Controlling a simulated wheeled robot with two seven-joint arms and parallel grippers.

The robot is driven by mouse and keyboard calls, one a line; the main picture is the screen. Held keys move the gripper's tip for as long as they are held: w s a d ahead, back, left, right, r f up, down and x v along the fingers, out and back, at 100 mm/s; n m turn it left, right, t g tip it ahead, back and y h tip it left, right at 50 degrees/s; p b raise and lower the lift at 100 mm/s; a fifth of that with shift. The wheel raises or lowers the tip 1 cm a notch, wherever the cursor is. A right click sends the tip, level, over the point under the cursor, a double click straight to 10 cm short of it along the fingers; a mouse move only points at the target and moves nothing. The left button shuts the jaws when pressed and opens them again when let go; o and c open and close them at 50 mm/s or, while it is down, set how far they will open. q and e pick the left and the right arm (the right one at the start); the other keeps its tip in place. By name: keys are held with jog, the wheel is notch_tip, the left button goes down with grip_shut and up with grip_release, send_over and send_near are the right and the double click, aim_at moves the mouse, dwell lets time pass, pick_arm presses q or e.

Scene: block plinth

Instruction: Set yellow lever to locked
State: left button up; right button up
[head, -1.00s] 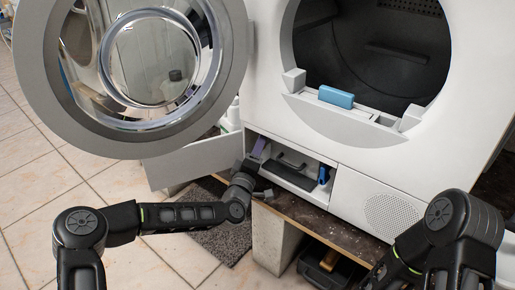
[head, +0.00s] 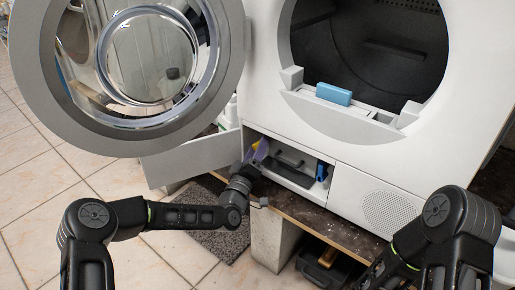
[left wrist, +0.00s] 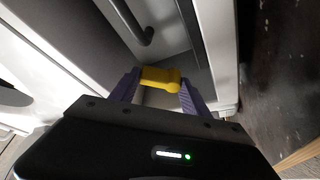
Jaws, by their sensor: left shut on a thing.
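The yellow lever (left wrist: 161,78) lies between the two purple fingers of my left gripper (left wrist: 158,90) in the left wrist view. The gripper is shut on it. In the head view my left gripper (head: 258,153) is at the left end of the open recess low on the machine's front. A small part of the yellow lever (head: 255,145) shows beside the purple fingers there. The lever's base is hidden, so I cannot tell its setting. My right arm is at the lower right, with its gripper out of view.
The recess also holds a dark grey handle (head: 291,161) and a blue lever (head: 322,171) at its right end. The small white flap (head: 193,160) hangs open at left. The large round door (head: 228,75) stands open above my left arm. A light blue block (head: 334,94) sits at the drum opening.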

pick_arm(q)
jog(key=o, duration=1.4)
jog(key=p+v, duration=0.2)
jog(key=v, duration=0.4)
jog(key=shift+s+a+p, duration=0.15)
jog(key=shift+s+p, duration=0.2)
jog(key=shift+s+a+f, duration=0.15)
jog(key=shift+s+f, duration=0.05)
jog(key=shift+s, duration=0.3)
jog(key=shift+c, duration=0.4)
